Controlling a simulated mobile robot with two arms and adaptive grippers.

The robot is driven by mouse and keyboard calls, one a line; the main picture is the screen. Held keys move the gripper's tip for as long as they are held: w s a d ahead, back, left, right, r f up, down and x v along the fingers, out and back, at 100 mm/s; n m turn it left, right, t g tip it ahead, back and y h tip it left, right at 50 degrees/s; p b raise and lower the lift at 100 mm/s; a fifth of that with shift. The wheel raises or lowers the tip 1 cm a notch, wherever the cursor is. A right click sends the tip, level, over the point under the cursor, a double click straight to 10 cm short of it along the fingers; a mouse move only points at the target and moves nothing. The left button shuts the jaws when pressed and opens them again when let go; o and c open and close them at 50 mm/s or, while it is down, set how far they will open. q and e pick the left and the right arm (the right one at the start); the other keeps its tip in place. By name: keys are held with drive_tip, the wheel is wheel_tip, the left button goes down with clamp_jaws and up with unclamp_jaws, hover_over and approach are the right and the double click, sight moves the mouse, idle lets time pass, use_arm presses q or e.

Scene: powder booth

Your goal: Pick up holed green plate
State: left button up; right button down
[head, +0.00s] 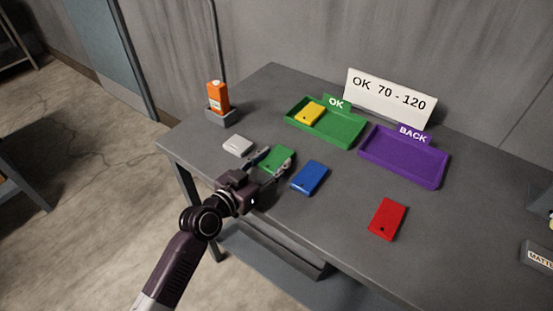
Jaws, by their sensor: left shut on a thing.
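The green plate (277,157) is at the left part of the grey table, between the fingers of my left gripper (272,161). The gripper is shut on the plate, with one finger at its left side and one at its right. I cannot tell whether the plate touches the table or is slightly above it. Its hole is hard to make out at this size. My right gripper is not in view.
A white plate (238,145) lies left of the gripper, a blue plate (309,178) close on its right, a red plate (387,219) farther right. The green OK tray (345,138) holds a yellow plate (310,113). The purple BACK tray (403,157) is empty. An orange device (218,97) stands back left.

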use_arm(q)
wheel_tip(320, 180, up, 20)
drive_tip(key=p, duration=0.1)
drive_tip(key=s+a+f+m+g+h, duration=0.2)
drive_tip(key=s+a+f, duration=0.7)
drive_tip(key=a+f, duration=0.15)
drive_tip(key=s+a+r+m+g+h, duration=0.2)
drive_tip(key=s+a, duration=0.6)
drive_tip(key=s, duration=0.3)
wheel_tip(320, 180, up, 9)
drive_tip(key=n+t+y, duration=0.4)
hover_over(273, 161)
drive_tip(key=shift+f, duration=0.2)
